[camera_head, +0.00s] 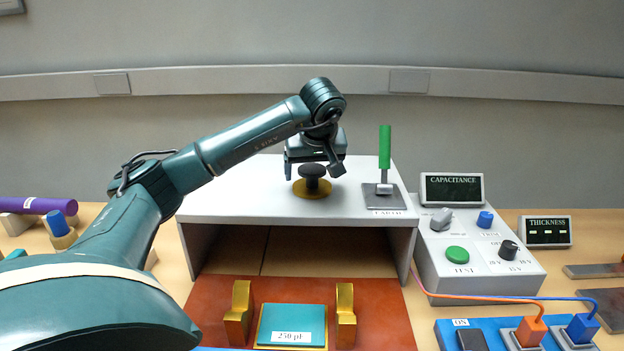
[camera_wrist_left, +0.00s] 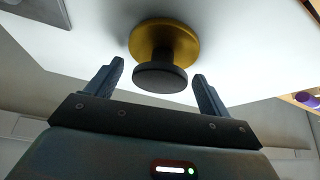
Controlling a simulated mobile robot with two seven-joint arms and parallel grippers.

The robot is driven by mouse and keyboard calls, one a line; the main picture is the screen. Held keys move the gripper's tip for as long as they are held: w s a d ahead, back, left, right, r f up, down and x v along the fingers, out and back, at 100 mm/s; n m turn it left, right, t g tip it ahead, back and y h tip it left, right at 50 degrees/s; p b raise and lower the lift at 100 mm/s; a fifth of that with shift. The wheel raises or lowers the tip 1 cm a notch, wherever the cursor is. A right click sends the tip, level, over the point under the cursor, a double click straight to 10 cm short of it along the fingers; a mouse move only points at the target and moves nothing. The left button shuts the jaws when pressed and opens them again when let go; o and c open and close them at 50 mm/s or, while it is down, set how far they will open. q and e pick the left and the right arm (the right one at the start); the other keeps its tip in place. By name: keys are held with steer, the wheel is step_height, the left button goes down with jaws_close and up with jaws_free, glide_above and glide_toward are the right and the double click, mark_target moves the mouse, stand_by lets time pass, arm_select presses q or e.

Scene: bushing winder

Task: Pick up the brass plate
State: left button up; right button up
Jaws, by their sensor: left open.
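The brass plate (camera_head: 312,191) is a round gold disc with a black knob (camera_head: 313,171) on a short stem. It rests on top of the white shelf (camera_head: 240,195). In the left wrist view the brass plate (camera_wrist_left: 141,42) lies past the fingertips, and its black knob (camera_wrist_left: 160,78) shows between them. My left gripper (camera_head: 314,166) is open just above and behind the knob, with nothing held. In the left wrist view the fingers of the gripper (camera_wrist_left: 157,69) stand apart on either side of the knob, with gaps visible. My right gripper is out of view.
A green-handled lever (camera_head: 385,148) stands right of the plate on the shelf. A capacitance meter (camera_head: 470,240) is right of the shelf. Below, a teal block (camera_head: 292,318) sits between two brass brackets (camera_head: 239,315) on a red-brown mat. A purple roll (camera_head: 40,205) lies at left.

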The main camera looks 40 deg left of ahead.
arm_select(q)
steer(key=shift+w+a+f, duration=0.1)
steer(key=shift+a+f, duration=0.1)
steer(key=shift+f, duration=0.2)
steer(key=shift+c, duration=0.2)
steer(key=shift+r, duration=0.1)
steer(key=c, duration=1.3)
